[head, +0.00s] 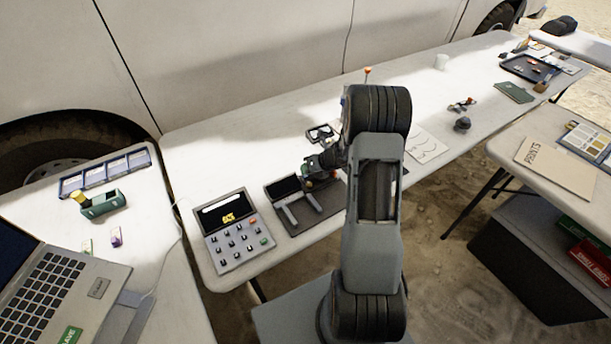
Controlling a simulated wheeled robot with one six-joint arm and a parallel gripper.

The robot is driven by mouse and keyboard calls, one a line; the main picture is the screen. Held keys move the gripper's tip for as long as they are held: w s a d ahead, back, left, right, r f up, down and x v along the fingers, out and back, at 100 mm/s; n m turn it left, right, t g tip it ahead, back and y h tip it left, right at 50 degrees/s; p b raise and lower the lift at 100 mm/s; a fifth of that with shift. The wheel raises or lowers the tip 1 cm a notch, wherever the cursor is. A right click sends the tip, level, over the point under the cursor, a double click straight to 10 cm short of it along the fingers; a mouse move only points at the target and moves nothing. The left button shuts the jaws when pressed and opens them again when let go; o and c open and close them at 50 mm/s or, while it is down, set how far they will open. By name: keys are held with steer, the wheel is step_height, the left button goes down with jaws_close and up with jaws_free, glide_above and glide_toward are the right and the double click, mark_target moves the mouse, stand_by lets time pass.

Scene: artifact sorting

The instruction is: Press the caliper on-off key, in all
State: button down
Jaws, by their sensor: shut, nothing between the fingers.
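The caliper (284,188) lies on a dark mat (325,211) at the near edge of the long white table. It has a dark display and two pale jaws pointing toward me. My gripper (309,180) is shut and empty, pointing down at the right end of the caliper's display. A small red-orange spot shows beside the fingertips; I cannot tell whether it is the on-off key. My wrist hides part of the caliper's right side. Whether the fingertips touch it cannot be told.
A small dark-framed object (320,133) lies behind my gripper. A laptop (62,285) is at the lower left. My arm covers the table's middle.

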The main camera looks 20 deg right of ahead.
steer(key=shift+s+f, duration=0.15)
steer(key=shift+s, duration=0.05)
stand_by(0.3)
steer(key=shift+w+r+p, duration=0.1)
steer(key=shift+r+p, duration=2)
steer(key=shift+r, duration=0.5)
